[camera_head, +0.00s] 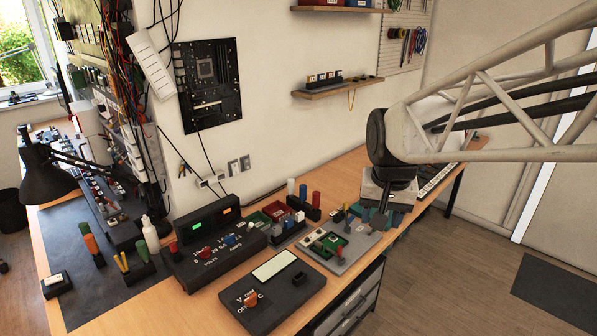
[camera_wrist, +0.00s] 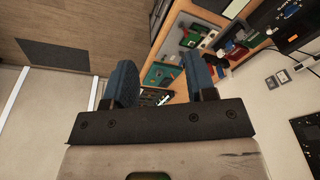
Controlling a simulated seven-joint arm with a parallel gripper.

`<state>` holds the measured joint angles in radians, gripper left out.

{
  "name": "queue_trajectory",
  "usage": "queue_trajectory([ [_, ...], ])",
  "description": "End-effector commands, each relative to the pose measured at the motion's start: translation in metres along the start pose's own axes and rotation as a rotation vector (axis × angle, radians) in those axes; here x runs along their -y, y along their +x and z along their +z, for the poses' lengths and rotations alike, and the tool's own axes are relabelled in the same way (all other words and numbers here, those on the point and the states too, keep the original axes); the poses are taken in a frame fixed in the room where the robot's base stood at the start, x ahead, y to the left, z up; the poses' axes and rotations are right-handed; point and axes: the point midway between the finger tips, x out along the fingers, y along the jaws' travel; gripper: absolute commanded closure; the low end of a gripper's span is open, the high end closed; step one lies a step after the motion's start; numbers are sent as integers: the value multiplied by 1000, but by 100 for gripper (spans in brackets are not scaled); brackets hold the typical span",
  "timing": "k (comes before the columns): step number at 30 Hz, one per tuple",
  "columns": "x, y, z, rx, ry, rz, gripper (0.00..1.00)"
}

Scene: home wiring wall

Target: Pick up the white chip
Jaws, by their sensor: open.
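My gripper (camera_wrist: 160,75) shows two dark blue fingers spread wide apart, with nothing held between them in the wrist view. In the head view my gripper (camera_head: 381,212) hangs down at the right end of the bench, beside a grey fixture plate (camera_head: 345,262). A green board (camera_head: 333,246) sits on that plate; it also shows in the wrist view (camera_wrist: 193,38). Small pale pieces lie around it, and I cannot tell which is the white chip. In the wrist view a teal tray (camera_wrist: 160,74) lies beyond the fingers.
A black meter (camera_head: 268,300) stands at the bench front, with a power supply (camera_head: 212,248) behind it. Red and green bins (camera_head: 262,220) and coloured cylinders (camera_head: 303,194) stand near the plate. A wall shelf (camera_head: 338,87) hangs above.

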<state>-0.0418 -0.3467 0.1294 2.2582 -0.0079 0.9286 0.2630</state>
Motion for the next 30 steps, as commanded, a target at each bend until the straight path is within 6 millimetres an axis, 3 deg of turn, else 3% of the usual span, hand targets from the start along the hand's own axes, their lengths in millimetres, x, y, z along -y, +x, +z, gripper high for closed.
queue_trajectory([
  [14,51,39,-111,42,131,8,49],
  [30,114,117,-220,85,281,26,49],
])
